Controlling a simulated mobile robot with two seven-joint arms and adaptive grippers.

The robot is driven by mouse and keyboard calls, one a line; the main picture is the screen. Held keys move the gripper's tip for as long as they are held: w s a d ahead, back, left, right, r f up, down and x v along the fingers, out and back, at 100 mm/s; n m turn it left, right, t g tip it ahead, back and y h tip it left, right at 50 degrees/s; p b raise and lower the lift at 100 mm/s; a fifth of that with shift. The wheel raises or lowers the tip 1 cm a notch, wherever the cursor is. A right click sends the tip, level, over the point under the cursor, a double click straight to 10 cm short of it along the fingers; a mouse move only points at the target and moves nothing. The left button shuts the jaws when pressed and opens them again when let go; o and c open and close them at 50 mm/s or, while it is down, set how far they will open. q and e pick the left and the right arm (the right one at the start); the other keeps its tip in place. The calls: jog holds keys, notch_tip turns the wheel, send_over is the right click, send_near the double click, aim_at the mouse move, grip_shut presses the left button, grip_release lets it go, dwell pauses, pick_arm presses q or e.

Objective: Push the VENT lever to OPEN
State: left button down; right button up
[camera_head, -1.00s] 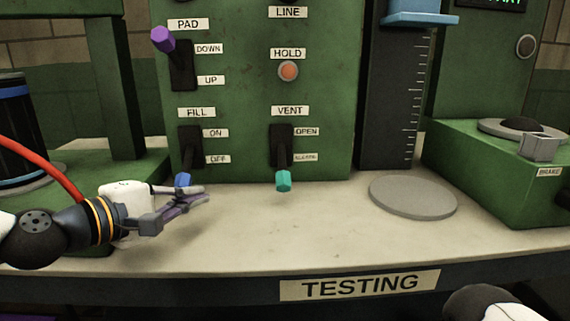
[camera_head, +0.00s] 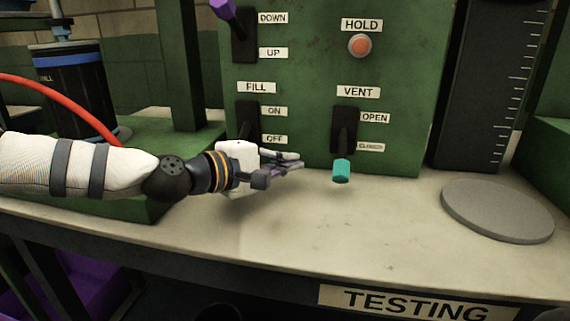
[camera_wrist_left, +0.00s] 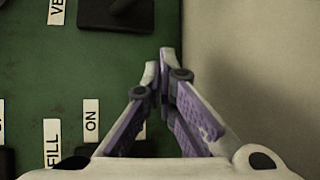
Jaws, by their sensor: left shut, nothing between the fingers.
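The VENT lever (camera_head: 342,170) has a teal tip and hangs down from its black slot plate (camera_head: 346,128) on the green panel, at the CLOSED label, below OPEN. My left gripper (camera_head: 297,161) is shut and empty, a little left of the teal tip and apart from it, low above the table. In the left wrist view my left gripper's fingertips (camera_wrist_left: 160,62) meet in front of the panel, and part of a black lever plate (camera_wrist_left: 117,12) shows at the top edge. My right gripper is not in view.
The FILL switch (camera_head: 247,118) is partly hidden behind my left gripper. The orange HOLD button (camera_head: 360,45) is above VENT. A grey round disc (camera_head: 497,211) lies on the table at right. The pale tabletop (camera_head: 300,225) in front of the panel is clear.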

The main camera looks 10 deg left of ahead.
aim_at(342, 153)
pick_arm(q)
jog(key=x, duration=0.6)
jog(key=shift+f+b, duration=0.2)
jog(key=shift+b, duration=0.1)
jog(key=s, duration=0.1)
jog(key=s+d+r+p, duration=0.1)
jog(key=s+p, duration=0.1)
jog(key=shift+d+r, duration=0.35)
jog(key=shift+d, duration=0.05)
jog(key=shift+s+d+f, duration=0.1)
jog(key=shift+s, duration=0.1)
jog(key=shift+f, duration=0.2)
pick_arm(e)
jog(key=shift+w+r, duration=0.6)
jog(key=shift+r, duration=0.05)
pick_arm(q)
jog(key=shift+r, duration=0.15)
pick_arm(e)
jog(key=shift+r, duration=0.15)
pick_arm(q)
jog(key=shift+r, duration=0.15)
jog(key=shift+s+p, duration=0.2)
jog(key=shift+p, duration=0.15)
jog(key=shift+r+g+y, duration=0.1)
jog(key=shift+g+y, duration=0.2)
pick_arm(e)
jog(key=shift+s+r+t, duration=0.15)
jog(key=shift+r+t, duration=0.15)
